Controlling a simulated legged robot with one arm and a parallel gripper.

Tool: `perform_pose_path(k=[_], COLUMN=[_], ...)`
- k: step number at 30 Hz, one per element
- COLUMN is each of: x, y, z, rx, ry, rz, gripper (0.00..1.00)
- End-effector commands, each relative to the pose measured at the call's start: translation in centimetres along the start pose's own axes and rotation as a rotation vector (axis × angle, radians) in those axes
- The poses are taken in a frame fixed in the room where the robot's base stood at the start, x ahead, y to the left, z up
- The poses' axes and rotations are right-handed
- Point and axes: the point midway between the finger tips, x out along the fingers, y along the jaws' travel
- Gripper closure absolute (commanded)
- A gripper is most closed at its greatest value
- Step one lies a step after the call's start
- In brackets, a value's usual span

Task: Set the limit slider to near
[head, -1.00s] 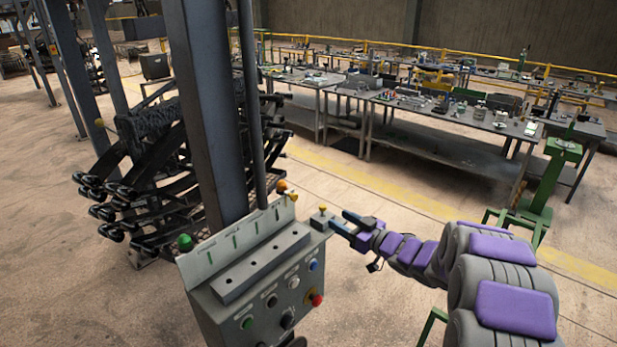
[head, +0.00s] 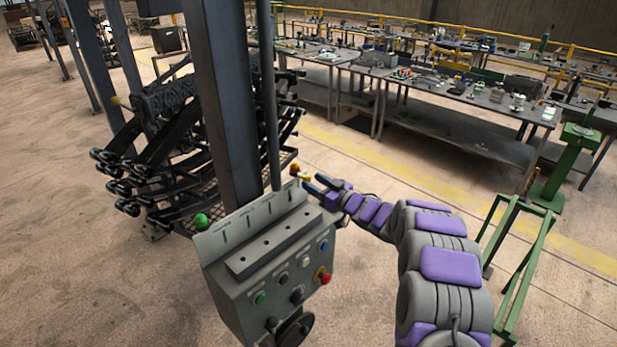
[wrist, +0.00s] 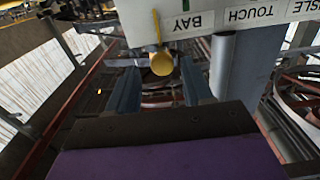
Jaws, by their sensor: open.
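The grey control box (head: 268,285) stands by a steel post, with a slanted labelled panel (head: 243,226) along its back edge. A yellow knob (head: 305,178) is at the panel's right end; an orange ball (head: 294,168) is just above it. I cannot tell for sure which control is the limit slider. My gripper (head: 314,184) is open at the panel's right end. In the wrist view the yellow knob (wrist: 162,63) shows between the open fingers, under a white plate (wrist: 200,17) reading BAY and TOUCH. Whether a finger touches the knob is unclear.
A green ball (head: 201,220) is at the panel's left end. Coloured buttons (head: 260,297) and a black handwheel (head: 295,328) are on the box front. A steel post (head: 222,100) rises behind it. A spring rack (head: 165,150) is at left; workbenches (head: 450,130) stand behind.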

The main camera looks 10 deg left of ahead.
Motion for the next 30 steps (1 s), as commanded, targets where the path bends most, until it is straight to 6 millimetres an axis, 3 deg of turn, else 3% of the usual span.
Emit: perform_pose_path(k=[7,20,30], x=[2.8,3.2,3.4], y=[0.0,0.1,0.0], z=[-0.1,0.0,0.0], rx=[-0.002,0.001,0.000], ry=[0.000,0.000,-0.001], rz=[0.001,0.002,0.002], gripper=[0.49,0.50,0.83])
